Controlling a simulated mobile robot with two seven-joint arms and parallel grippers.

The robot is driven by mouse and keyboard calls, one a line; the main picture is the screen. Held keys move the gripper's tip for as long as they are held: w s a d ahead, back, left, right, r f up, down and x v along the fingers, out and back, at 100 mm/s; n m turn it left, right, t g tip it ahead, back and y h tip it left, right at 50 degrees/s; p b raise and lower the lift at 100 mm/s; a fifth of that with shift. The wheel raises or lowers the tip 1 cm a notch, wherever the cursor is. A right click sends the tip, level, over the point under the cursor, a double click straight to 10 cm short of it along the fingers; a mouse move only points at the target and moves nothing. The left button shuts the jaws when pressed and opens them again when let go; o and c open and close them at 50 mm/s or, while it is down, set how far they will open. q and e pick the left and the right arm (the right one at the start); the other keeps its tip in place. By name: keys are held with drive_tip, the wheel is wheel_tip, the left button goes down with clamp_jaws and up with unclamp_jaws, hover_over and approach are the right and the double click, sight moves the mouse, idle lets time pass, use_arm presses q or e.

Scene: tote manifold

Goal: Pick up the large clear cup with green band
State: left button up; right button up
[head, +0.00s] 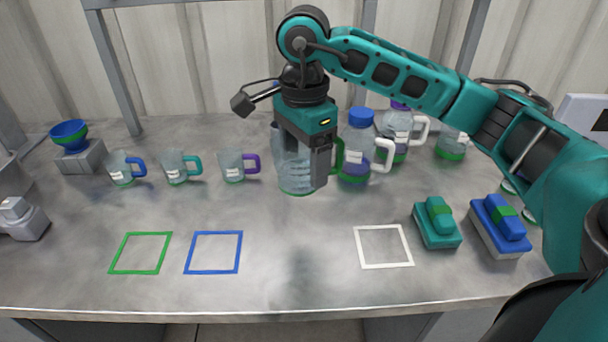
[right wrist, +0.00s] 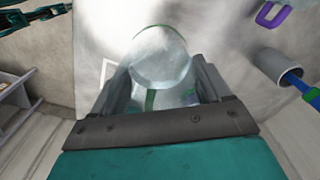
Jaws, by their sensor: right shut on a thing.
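A large clear cup (head: 291,172) with a green handle is in my right gripper (head: 318,168), in the middle of the head view. The gripper points down and hides part of the cup's right side. In the right wrist view the cup (right wrist: 160,58) sits between the two fingers of the gripper (right wrist: 163,88), with a green strip showing near them. The cup looks upright and seems to be above the table, with a soft shadow in front of it.
Clear jugs (head: 357,145) with white handles and colored lids stand behind to the right. Small cups (head: 178,168) line up at the left. Teal (head: 437,224) and blue (head: 500,228) blocks sit front right. Green, blue and white square outlines (head: 384,246) mark empty table.

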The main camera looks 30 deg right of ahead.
wheel_tip(320, 180, up, 8)
drive_tip(key=p, duration=0.1)
idle(0.5)
